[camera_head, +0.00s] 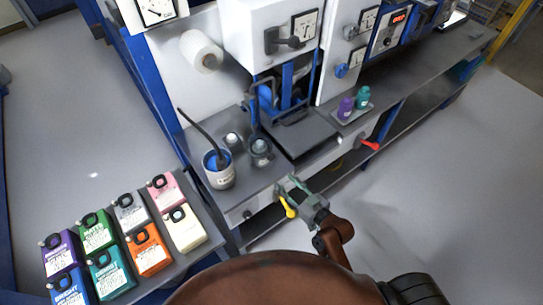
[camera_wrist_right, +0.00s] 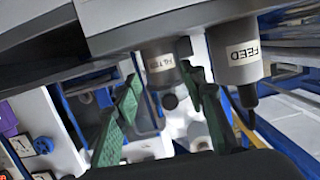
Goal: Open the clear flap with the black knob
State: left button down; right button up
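My right gripper (camera_head: 289,188) is at the front edge of the bench, below the dark plate, beside a yellow lever (camera_head: 287,207). In the right wrist view its two green fingers (camera_wrist_right: 162,76) are spread apart, with nothing seen held between them. A round black knob (camera_wrist_right: 170,101) shows between the fingers, beyond the tips, under a grey cylinder (camera_wrist_right: 160,62) with a partly readable label. I cannot make out the clear flap with certainty in either view. My left gripper is not in view.
A grey cylinder marked FEED (camera_wrist_right: 234,55) hangs close beside the right finger. A red lever (camera_head: 370,145) sticks out at the front. Several coloured boxes (camera_head: 150,250) stand at lower left.

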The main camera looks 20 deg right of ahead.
aim_at(273, 158)
jog(key=w+a+r, duration=0.1)
jog(key=w+r, duration=0.1)
jog(key=w, duration=0.1)
jog(key=w+a+r+t, duration=0.1)
jog(key=w+r, duration=0.1)
jog(key=w, duration=0.1)
jog(key=w+a+r+t, duration=0.1)
jog(key=w+r, duration=0.1)
jog(key=w, duration=0.1)
jog(key=shift+w+a+y, duration=0.2)
jog(key=shift+w+y, duration=0.05)
jog(key=shift+y, duration=0.05)
grip_shut()
dwell(0.5)
